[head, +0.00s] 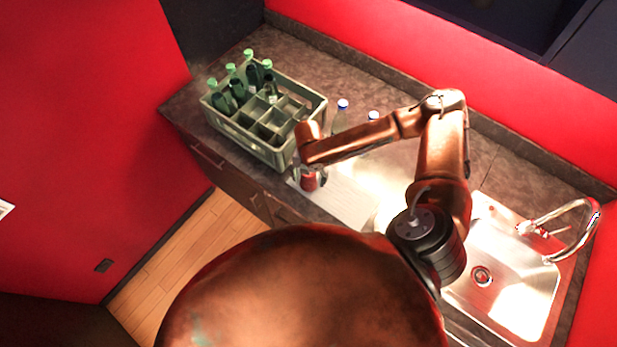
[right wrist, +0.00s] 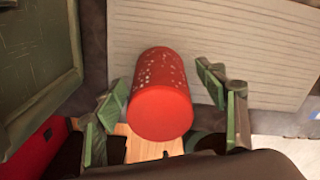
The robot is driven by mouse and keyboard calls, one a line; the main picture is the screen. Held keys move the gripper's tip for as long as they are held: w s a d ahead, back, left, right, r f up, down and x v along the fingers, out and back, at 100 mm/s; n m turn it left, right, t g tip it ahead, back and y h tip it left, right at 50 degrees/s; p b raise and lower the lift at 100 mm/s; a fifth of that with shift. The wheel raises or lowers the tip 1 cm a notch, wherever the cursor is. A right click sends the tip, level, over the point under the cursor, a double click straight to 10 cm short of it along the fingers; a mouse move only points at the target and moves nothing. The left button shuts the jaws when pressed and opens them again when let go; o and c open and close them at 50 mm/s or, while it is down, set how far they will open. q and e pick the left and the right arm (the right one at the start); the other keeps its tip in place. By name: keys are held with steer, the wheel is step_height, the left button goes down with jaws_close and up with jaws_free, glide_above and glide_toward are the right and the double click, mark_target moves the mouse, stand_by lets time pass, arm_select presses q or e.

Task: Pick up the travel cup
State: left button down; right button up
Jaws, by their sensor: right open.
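The travel cup (right wrist: 160,100) is a red cylinder with pale speckles on its side. In the right wrist view it sits between the two fingers of my right gripper (right wrist: 165,105), with a gap visible on the right side; on the left the finger is close and I cannot tell if it touches. My right gripper is open. In the head view the red cup (head: 309,181) shows at the end of my right arm, partly covered by the gripper (head: 310,176). My left gripper is not in view.
A grey-green crate (head: 232,133) with several green-capped bottles stands left of the cup. Blue-capped bottles (head: 341,115) stand behind my arm. A pale ribbed board (head: 345,197) lies right of the cup. A steel sink (head: 510,275) with a tap (head: 575,232) is at the right.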

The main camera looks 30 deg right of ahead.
steer(key=c, duration=1.5)
steer(key=shift+o, duration=0.2)
steer(key=shift+r, duration=0.1)
